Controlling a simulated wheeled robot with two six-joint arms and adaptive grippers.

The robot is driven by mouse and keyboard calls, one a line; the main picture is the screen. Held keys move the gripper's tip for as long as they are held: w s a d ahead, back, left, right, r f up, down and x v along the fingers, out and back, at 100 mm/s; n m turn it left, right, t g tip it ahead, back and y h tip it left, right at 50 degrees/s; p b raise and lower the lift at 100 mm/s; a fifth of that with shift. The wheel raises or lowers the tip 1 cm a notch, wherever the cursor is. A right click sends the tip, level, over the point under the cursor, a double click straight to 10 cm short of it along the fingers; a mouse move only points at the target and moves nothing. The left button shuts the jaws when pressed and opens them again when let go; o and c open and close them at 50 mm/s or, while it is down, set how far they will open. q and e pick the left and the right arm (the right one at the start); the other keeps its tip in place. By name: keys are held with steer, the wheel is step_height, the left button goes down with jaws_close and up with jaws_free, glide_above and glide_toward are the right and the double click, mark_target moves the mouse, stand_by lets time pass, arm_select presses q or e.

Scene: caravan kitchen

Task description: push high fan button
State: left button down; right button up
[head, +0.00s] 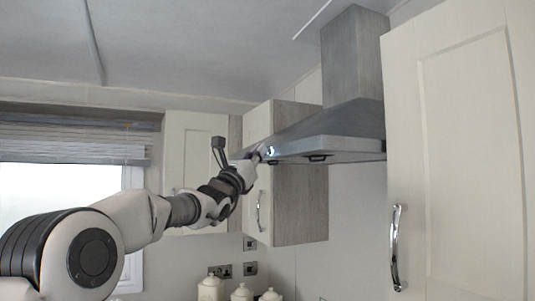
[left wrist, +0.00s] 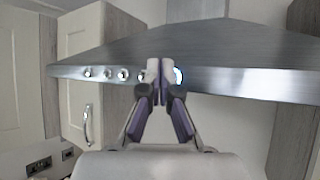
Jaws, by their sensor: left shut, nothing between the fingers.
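The grey metal range hood (head: 330,132) hangs on the wall in the head view, with its front edge facing my left arm. In the left wrist view its front strip (left wrist: 240,83) carries several small round buttons (left wrist: 105,73) to the left of my fingers. A blue-white lit round button (left wrist: 178,76) shows just right of the fingertips, partly covered by them. My left gripper (left wrist: 160,68) is shut and empty, its tips in front of the strip; it also shows at the hood's front edge in the head view (head: 260,153). I cannot tell whether the tips touch. My right gripper is not in view.
A tall cream cupboard door (head: 470,160) stands at the right. A cream wall cupboard (head: 258,190) hangs beyond the hood, near my left gripper. White canisters (head: 241,292) stand below. A window with a blind (head: 70,145) is at the left.

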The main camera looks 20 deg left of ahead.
arm_select(q)
steer(key=shift+s+a, duration=0.15)
steer(key=shift+s, duration=0.05)
steer(key=shift+a+b, duration=0.1)
steer(key=shift+b, duration=0.25)
steer(key=shift+s+a+b, duration=1.95)
steer(key=shift+s, duration=0.3)
